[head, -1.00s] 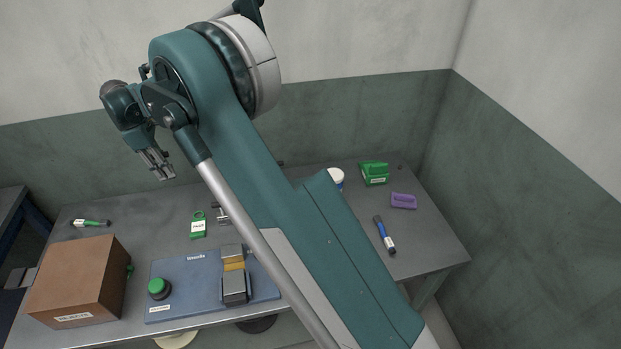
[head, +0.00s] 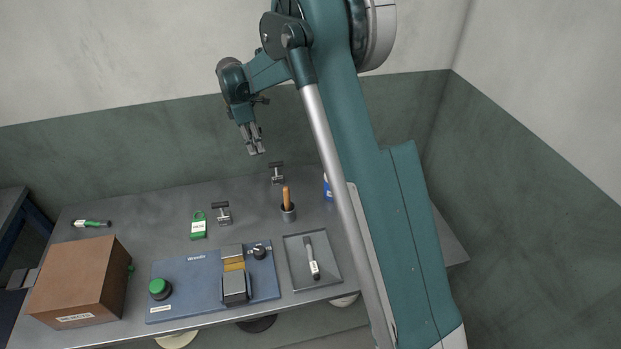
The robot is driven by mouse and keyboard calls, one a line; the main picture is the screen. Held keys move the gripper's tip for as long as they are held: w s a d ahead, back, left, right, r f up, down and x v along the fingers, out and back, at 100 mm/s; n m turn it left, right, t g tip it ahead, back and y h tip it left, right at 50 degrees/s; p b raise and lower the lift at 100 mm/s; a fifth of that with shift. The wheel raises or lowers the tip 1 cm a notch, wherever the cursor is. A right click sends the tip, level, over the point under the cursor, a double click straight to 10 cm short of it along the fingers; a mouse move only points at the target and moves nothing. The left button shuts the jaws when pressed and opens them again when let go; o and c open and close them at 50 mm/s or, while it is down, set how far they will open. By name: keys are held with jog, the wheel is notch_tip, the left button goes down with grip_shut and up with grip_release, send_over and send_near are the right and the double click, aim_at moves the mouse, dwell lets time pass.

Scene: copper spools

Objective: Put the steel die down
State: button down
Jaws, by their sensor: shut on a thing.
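My gripper (head: 257,150) hangs in the air above the back of the grey table (head: 150,222), fingers pointing down. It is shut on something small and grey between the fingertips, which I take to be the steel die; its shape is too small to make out. The gripper is well apart from the table and everything on it. Below and right of it in the picture stands a small T-shaped steel piece (head: 277,172).
A blue base (head: 195,282) carries a green button, a clamp-like block and a black knob. A grey tray (head: 330,283) holds a tool. My arm hides the right side.

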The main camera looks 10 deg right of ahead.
jog(key=s+d, duration=0.3)
jog(key=d, duration=1.7)
jog(key=shift+w+d+f, duration=0.1)
jog(key=shift+d+f, duration=0.05)
jog(key=shift+f, duration=1.1)
jog(key=shift+w+d+f, duration=0.1)
jog(key=shift+d+f, duration=0.05)
jog(key=shift+f, duration=1.1)
jog(key=shift+f, duration=3.15)
jog(key=shift+f+b, duration=0.55)
jog(key=shift+f, duration=1.3)
jog(key=shift+f, duration=0.15)
